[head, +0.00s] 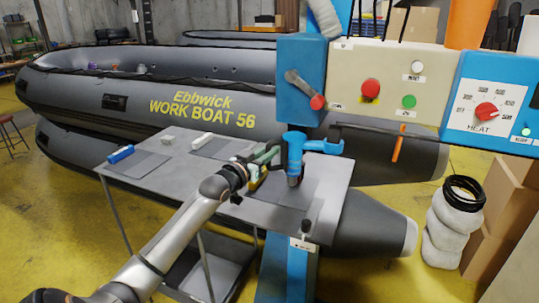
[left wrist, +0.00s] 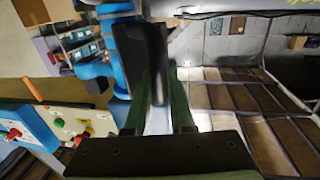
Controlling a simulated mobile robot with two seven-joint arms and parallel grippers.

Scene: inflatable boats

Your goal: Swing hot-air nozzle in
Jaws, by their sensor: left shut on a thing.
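The blue hot-air nozzle (head: 297,150) stands upright over the grey worktable, with a short blue arm reaching right from its top. My left gripper (head: 264,160), with green fingers, is at the left side of the nozzle. It is shut on a dark handle, which shows between the fingers in the left wrist view (left wrist: 147,55). Blue pipe parts of the nozzle (left wrist: 118,50) lie just left of the handle there. The handle is mostly hidden by the fingers in the head view. My right gripper is not in view.
The grey worktable (head: 170,185) carries a blue-handled tool (head: 121,154) and small light blocks. A control panel (head: 385,75) with a red-knobbed lever (head: 317,102) and a heat dial (head: 487,111) is behind right. A grey inflatable boat (head: 150,95) lies behind the table.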

